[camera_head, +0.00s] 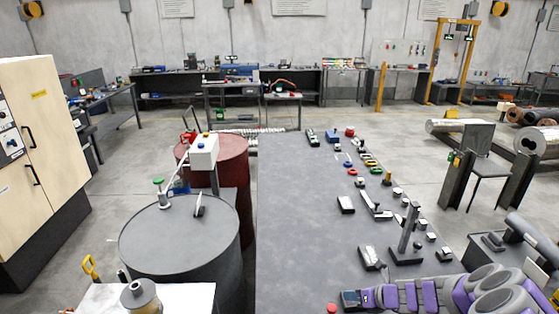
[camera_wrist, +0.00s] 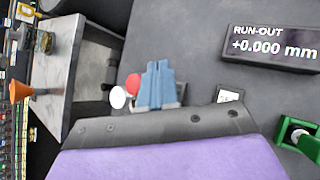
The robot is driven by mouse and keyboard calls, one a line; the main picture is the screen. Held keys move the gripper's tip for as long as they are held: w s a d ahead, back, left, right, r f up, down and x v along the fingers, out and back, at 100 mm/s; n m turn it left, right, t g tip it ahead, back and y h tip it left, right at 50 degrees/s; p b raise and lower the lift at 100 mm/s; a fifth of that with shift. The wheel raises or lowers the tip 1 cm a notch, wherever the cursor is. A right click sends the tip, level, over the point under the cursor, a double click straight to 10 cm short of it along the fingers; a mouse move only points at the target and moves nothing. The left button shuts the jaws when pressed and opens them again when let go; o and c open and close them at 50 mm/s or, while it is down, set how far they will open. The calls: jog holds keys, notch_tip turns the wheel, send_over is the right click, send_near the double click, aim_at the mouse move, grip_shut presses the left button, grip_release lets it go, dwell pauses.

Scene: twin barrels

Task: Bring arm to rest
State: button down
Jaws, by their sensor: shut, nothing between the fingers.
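My purple arm (camera_head: 410,296) lies low across the bottom right of the head view, reaching left over the grey table.
A run-out display (camera_wrist: 272,48) stands right of my gripper, with a green part (camera_wrist: 298,135) below it. The long grey table (camera_head: 295,220) is clear on its left; several small tools fill its right. Two barrels, one grey (camera_head: 180,240) and one dark red (camera_head: 232,165), stand left.

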jog(key=s+a+r+n+g+y, duration=0.2)
jog(key=s+a+r+n, duration=0.1)
jog(key=a+r+n, duration=0.65)
jog(key=s+a+r+n+g+h, duration=0.1)
jog(key=s+a+r+n+g, duration=0.2)
jog(key=s+a+r+n, duration=0.6)
jog(key=s+d+r+n+g+h, duration=0.1)
jog(key=s+n, duration=0.3)
jog(key=s, duration=0.5)
jog(key=s+d+r+n+g+h, duration=0.1)
jog(key=s+d+n+h, duration=0.3)
jog(key=s, duration=0.6)
jog(key=s+d+r+n+g+h, duration=0.1)
jog(key=s+d+r+n+h, duration=0.1)
jog(key=s+n, duration=0.4)
jog(key=s+h, duration=0.1)
jog(key=s, duration=0.2)
jog(key=shift+s+d+g, duration=0.25)
jog(key=shift+d+g, duration=0.05)
jog(key=shift+d, duration=0.1)
jog(key=shift+r, duration=0.1)
